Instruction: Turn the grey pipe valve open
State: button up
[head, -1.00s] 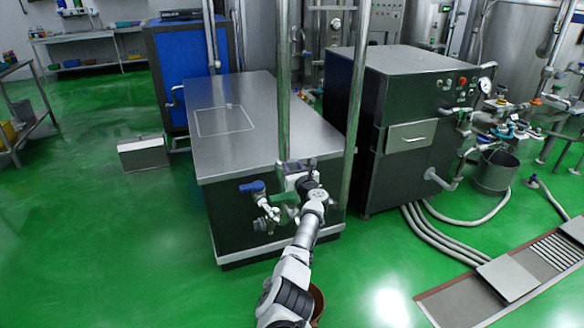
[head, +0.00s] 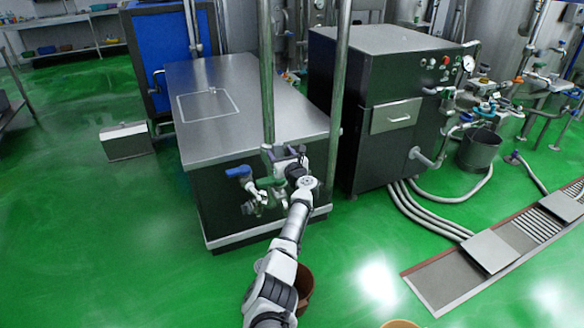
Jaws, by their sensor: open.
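Grey metal pipe fittings (head: 256,199) stick out of the front of a dark cabinet with a steel top. A blue valve handle (head: 239,171) sits at their upper left, and a green handle-like part (head: 265,183) lies just right of it. My gripper (head: 276,183) is at the right side of these fittings, close to the green part. It is open. The fingertips are small and partly hidden by my wrist, so I cannot tell whether they touch anything. I cannot make out a separate grey valve handle.
Two vertical steel posts (head: 340,100) rise close to my wrist. A dark machine (head: 385,100) with a gauge stands to the right, with hoses on the floor. A brown round container (head: 304,282) is beside my arm.

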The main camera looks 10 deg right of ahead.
jog(key=v, duration=1.1)
jog(key=shift+s, duration=0.2)
